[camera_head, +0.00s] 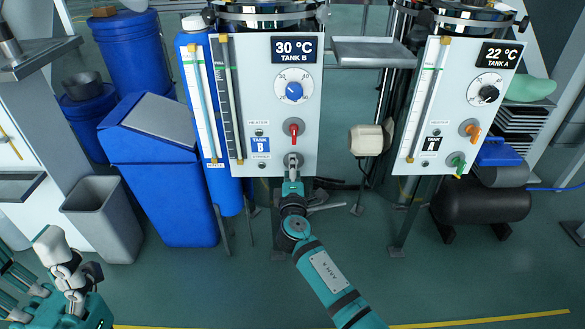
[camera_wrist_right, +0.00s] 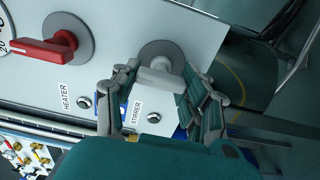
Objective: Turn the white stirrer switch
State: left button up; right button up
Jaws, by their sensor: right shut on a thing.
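The white stirrer switch (camera_wrist_right: 158,80) has a bar handle on a round grey base, and the STIRRER label is beside it in the right wrist view. In the head view the switch (camera_head: 293,158) is at the bottom right of the Tank B panel (camera_head: 262,100), below a red switch. My right gripper (camera_wrist_right: 162,92) is shut on the white handle, with one finger on each side of it. In the head view this gripper (camera_head: 292,178) reaches up from below and partly covers the switch.
The red heater switch (camera_wrist_right: 48,48) is close to my right gripper, on the same panel. The Tank A panel (camera_head: 455,105) stands to the right, with orange and green switches. A grey bin (camera_head: 105,215) and a blue bin (camera_head: 165,175) stand left.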

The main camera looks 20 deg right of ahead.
dwell(0.4)
jog(key=o, duration=1.2)
jog(key=v, duration=1.2)
jog(key=shift+a, duration=0.1)
